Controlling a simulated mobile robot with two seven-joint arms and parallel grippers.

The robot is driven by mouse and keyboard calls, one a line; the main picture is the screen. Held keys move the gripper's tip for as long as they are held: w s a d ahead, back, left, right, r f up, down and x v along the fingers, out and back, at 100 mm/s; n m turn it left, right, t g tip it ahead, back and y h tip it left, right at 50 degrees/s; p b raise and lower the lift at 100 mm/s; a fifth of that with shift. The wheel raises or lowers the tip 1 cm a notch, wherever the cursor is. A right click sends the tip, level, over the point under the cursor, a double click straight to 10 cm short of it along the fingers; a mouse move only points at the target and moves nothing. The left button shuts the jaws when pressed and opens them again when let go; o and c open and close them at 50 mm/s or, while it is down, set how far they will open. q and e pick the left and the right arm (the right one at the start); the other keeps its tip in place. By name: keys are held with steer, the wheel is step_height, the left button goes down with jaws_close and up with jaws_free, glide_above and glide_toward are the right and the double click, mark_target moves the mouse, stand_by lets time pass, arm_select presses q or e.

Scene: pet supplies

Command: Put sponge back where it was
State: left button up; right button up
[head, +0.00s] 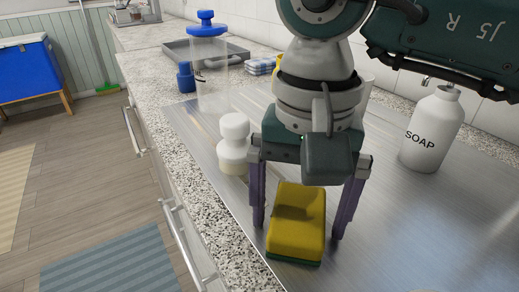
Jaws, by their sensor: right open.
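The sponge (297,228), yellow on top with a green underside, lies on the steel counter surface near the front edge. My right gripper (299,232) is open, pointing down, with one purple finger on each side of the sponge. The left finger's tip is close to the sponge's left side. A gap shows between the right finger and the sponge. I cannot tell whether either finger touches it. My left gripper does not show.
A white soap bottle (432,128) stands at right. A white knobbed object (233,145) stands left of my gripper. Behind are a clear container with a blue lid (206,27), a blue bottle (186,78), a grey tray (176,49) and folded cloths (261,66). The counter edge runs along the left.

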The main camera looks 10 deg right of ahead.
mark_target(298, 211)
step_height(298, 211, up, 12)
steer(key=shift+r, duration=0.15)
steer(key=shift+w, duration=0.1)
stand_by(0.5)
